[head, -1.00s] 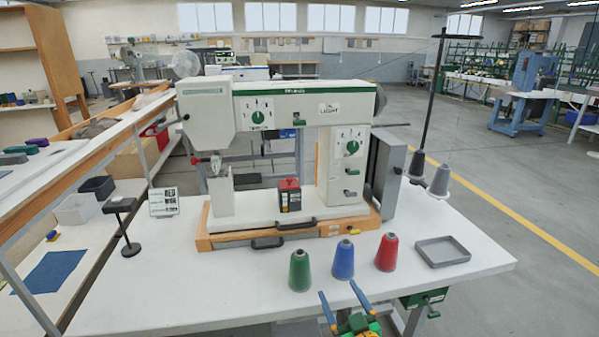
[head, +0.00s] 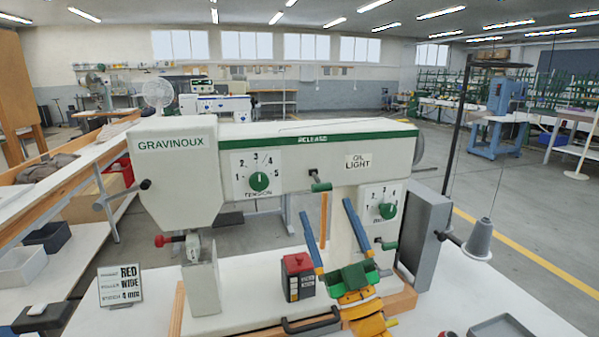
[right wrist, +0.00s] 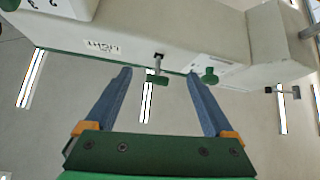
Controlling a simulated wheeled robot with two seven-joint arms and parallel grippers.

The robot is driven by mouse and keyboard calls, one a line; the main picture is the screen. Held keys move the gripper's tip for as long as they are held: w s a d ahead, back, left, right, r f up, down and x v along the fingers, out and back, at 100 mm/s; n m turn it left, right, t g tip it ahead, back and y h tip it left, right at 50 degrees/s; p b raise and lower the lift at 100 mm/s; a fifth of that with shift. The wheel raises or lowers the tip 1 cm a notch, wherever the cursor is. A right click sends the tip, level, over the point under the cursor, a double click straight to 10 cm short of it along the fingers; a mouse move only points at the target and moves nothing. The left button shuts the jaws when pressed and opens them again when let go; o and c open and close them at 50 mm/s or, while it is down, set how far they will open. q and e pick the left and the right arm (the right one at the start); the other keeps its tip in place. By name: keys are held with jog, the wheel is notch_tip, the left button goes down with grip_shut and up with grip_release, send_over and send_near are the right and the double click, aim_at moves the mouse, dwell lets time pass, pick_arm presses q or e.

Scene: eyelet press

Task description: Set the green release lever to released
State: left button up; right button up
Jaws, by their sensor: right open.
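The release lever (head: 321,187) has a green grip on a short dark stem and sits on the front of the white machine head (head: 290,165), below the RELEASE lettering. Its grip hangs at the stem's lower end. My right gripper (head: 325,199) is open, its two blue fingers pointing up with tips just below and either side of the lever in the picture. In the right wrist view, turned upside down, the lever's green grip (right wrist: 157,81) appears between the open fingers (right wrist: 159,72). Contact cannot be seen. My left gripper is not in view.
A green tension dial (head: 259,181) is left of the lever, and a second dial (head: 387,211) is right. Another green-tipped lever (head: 388,245) sits below that dial. A red-topped box (head: 298,276) stands on the machine base. A thread stand (head: 455,150) rises at the right.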

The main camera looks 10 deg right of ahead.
aim_at(319, 180)
jog(key=w+r, duration=0.1)
jog(key=r, duration=0.1)
jog(key=w+r+p, duration=0.1)
jog(key=r, duration=0.1)
jog(key=w+r+p, duration=0.1)
jog(key=shift+a+r, duration=0.25)
jog(key=shift+r, duration=0.15)
jog(key=shift+w+a, duration=0.1)
jog(key=shift+w, duration=0.3)
jog(key=shift+w+f, duration=0.1)
jog(key=shift+w, duration=0.05)
jog(key=c, duration=1.3)
jog(key=f+t+b, duration=0.1)
jog(key=b, duration=0.3)
jog(key=shift+y+b, duration=0.3)
jog(key=shift+y, duration=0.1)
jog(key=shift+r, duration=0.35)
